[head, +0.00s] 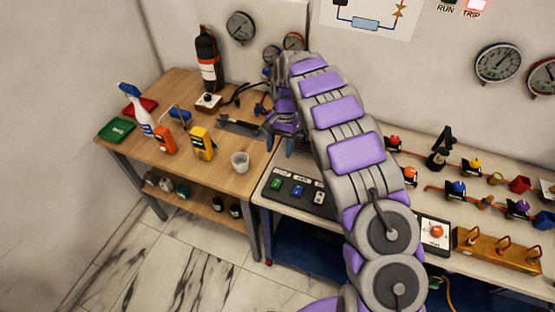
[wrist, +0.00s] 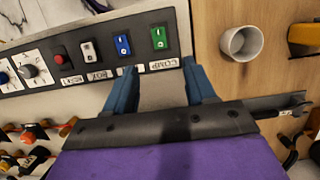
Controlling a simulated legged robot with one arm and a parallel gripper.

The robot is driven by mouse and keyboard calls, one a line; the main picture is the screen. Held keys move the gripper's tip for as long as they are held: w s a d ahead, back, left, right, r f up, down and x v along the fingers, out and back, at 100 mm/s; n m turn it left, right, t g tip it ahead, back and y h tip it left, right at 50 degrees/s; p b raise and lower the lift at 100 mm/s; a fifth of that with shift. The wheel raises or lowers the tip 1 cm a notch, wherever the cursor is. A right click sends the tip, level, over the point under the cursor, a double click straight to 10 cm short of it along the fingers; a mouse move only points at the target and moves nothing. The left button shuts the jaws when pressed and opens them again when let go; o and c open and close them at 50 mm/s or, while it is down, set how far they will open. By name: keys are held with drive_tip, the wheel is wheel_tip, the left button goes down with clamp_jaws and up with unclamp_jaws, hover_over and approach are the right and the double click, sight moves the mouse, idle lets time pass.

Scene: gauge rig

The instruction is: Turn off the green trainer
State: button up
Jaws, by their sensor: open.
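A green rocker switch (wrist: 158,37) sits at the end of a dark control panel (wrist: 185,37), beside a blue rocker switch (wrist: 123,44) and a pale grey one (wrist: 90,51). The green switch also shows in the head view (head: 276,184). A label under it seems to read COMP. My gripper (wrist: 160,70) is open and empty, its two blue fingers apart and pointing toward the panel edge below the green switch. In the head view my gripper (head: 279,145) is above the panel's far side, partly hidden by my arm. I cannot tell whether it touches anything.
A white cup (wrist: 240,43) stands on the wooden table (head: 175,98) beside the panel. A yellow meter (head: 203,143), an orange meter (head: 165,139) and a spray bottle (head: 137,106) stand farther left.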

drive_tip(key=v, duration=0.3)
drive_tip(key=shift+r, duration=0.2)
idle(0.3)
drive_tip(key=s+d+r+h, duration=0.1)
drive_tip(key=s+d+r, duration=0.55)
drive_tip(key=s, duration=0.25)
drive_tip(key=s+d+r, duration=0.6)
drive_tip(key=s+r, duration=0.1)
drive_tip(key=s, duration=0.3)
drive_tip(key=s+d+f+n+t, duration=0.1)
drive_tip(key=s+n, duration=0.3)
drive_tip(key=s, duration=2.1)
drive_tip(key=shift+s+d+f+b, duration=0.2)
drive_tip(key=shift+d+f+b, duration=0.15)
drive_tip(key=shift+d, duration=0.35)
